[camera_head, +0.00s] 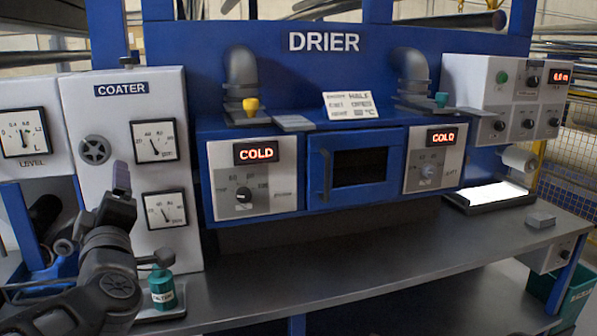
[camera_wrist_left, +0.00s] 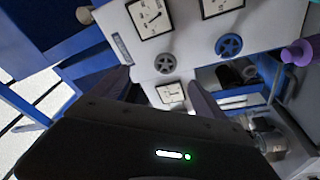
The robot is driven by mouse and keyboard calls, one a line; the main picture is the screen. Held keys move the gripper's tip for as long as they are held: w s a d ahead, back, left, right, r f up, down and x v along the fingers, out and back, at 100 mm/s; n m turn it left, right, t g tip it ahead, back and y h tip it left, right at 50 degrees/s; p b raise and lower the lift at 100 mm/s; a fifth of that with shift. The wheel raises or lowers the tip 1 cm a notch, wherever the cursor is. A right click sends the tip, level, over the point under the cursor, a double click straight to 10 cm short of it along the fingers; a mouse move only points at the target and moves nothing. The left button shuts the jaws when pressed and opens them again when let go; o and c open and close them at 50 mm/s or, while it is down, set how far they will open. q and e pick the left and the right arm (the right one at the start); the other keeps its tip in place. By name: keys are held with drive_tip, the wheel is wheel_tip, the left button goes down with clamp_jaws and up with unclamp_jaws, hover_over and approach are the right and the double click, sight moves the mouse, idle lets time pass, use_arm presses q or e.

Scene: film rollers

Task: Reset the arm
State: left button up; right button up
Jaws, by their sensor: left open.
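My left arm comes in from the lower left in the head view, bent upward in front of the white coater cabinet (camera_head: 88,95). My left gripper (camera_head: 121,178) points up beside the cabinet's gauges and covers part of its front. In the left wrist view the two dark fingers of the gripper (camera_wrist_left: 158,95) stand apart with nothing between them. The coater panel (camera_wrist_left: 185,40) shows tilted beyond the fingers. My right arm and gripper are in neither view.
The blue drier (camera_head: 260,105) stands behind the steel bench (camera_head: 350,260). A small teal bottle (camera_head: 162,290) stands close to my left arm. A lit white tray (camera_head: 497,194) and a grey block (camera_head: 540,219) are at the right. The bench middle is clear.

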use_arm(q)
drive_tip(key=w+d+f+m+g+h+p, duration=0.1)
drive_tip(key=w+d+f+m+h, duration=0.3)
drive_tip(key=f, duration=0.5)
drive_tip(key=w+d+f+m+g+h, duration=0.15)
drive_tip(key=d+f+m+h, duration=0.35)
drive_tip(key=f, duration=0.5)
drive_tip(key=s+d+f+m+g+h+p, duration=0.15)
drive_tip(key=d+f, duration=0.25)
drive_tip(key=f, duration=0.5)
drive_tip(key=s+d+f+m+g+h, duration=0.15)
drive_tip(key=d+f, duration=0.25)
drive_tip(key=f, duration=0.4)
drive_tip(key=s+d+f+m+g+p, duration=0.1)
drive_tip(key=s+d+f+g, duration=0.2)
drive_tip(key=s+f, duration=0.4)
drive_tip(key=s+d+f+m+g+p, duration=0.1)
drive_tip(key=s+d+f+g, duration=0.25)
drive_tip(key=f, duration=0.45)
drive_tip(key=s+d+f+g+h+p, duration=0.1)
drive_tip(key=s+d+f+g, duration=0.1)
drive_tip(key=s+f, duration=0.3)
drive_tip(key=s+d+f+m+g+p, duration=0.1)
drive_tip(key=s+f, duration=0.3)
drive_tip(key=s, duration=0.9)
drive_tip(key=shift+d+f+g+h, duration=0.4)
drive_tip(key=shift+d+g, duration=0.05)
drive_tip(key=shift+g, duration=0.45)
drive_tip(key=shift+r+p, duration=0.15)
drive_tip(key=shift+p, duration=0.15)
